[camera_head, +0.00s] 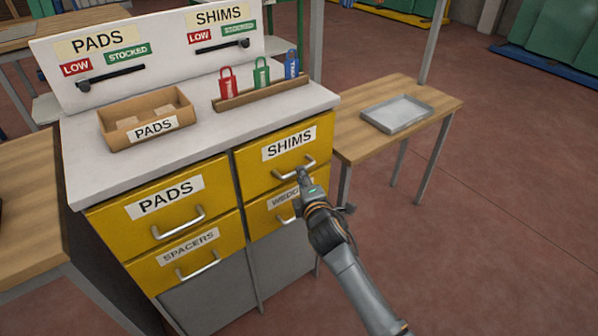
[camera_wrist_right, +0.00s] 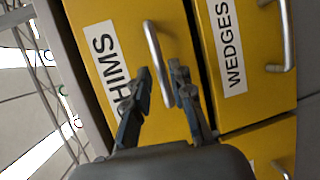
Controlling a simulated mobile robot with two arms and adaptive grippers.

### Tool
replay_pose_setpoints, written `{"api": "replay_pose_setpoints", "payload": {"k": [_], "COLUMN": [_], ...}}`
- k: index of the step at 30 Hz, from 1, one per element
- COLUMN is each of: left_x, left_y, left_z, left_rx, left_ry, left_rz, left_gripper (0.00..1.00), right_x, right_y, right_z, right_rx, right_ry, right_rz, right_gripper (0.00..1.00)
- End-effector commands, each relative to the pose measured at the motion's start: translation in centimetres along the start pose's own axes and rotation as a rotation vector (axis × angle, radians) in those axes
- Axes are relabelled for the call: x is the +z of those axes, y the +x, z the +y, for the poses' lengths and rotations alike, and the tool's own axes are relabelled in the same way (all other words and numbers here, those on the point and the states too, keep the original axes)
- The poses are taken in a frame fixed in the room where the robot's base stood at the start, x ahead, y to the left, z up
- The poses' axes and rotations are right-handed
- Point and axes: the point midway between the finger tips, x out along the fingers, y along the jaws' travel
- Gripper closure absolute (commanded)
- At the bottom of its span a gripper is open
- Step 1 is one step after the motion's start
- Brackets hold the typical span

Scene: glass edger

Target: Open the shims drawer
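The yellow shims drawer (camera_head: 262,168) is at the upper right of the cabinet and looks shut. Its label is partly hidden by a finger in the right wrist view (camera_wrist_right: 75,45). Its silver bar handle (camera_head: 284,174) shows in the right wrist view (camera_wrist_right: 154,45) as well. My right gripper (camera_head: 303,172) is at the right end of this handle in the head view. In the right wrist view its two fingers (camera_wrist_right: 161,78) are apart, with the handle between them. I cannot tell whether either finger touches it. My left gripper is not in view.
The wedges drawer (camera_head: 262,215) is directly below, partly behind my right gripper. The pads drawer (camera_head: 140,212) and spacers drawer (camera_head: 170,275) are left. A side table (camera_head: 360,150) with a metal tray (camera_head: 397,114) stands right of the cabinet. The floor in front is clear.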

Motion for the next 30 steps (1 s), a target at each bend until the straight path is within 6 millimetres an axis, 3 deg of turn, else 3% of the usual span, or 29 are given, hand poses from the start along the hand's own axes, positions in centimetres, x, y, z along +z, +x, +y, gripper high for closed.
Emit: {"api": "replay_pose_setpoints", "payload": {"k": [3,9,21,24,30], "left_x": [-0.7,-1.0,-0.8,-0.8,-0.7], "left_y": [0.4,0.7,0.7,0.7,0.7], "left_z": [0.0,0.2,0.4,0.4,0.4], "left_rx": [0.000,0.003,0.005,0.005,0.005], "left_ry": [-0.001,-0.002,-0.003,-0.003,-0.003], "left_rz": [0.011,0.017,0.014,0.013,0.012], "left_gripper": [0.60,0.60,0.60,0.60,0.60], "right_x": [-0.1,0.0,0.0,0.0,0.0], "right_y": [1.9,3.7,4.2,4.2,4.2], "right_z": [-0.1,-0.1,0.0,0.0,0.0], "right_rx": [-0.001,-0.001,0.000,0.000,-0.001], "right_ry": [0.001,0.002,0.002,0.002,0.002], "right_rz": [0.001,0.000,0.001,0.001,0.001], "right_gripper": [0.78,0.78,0.78,0.98,1.00]}}
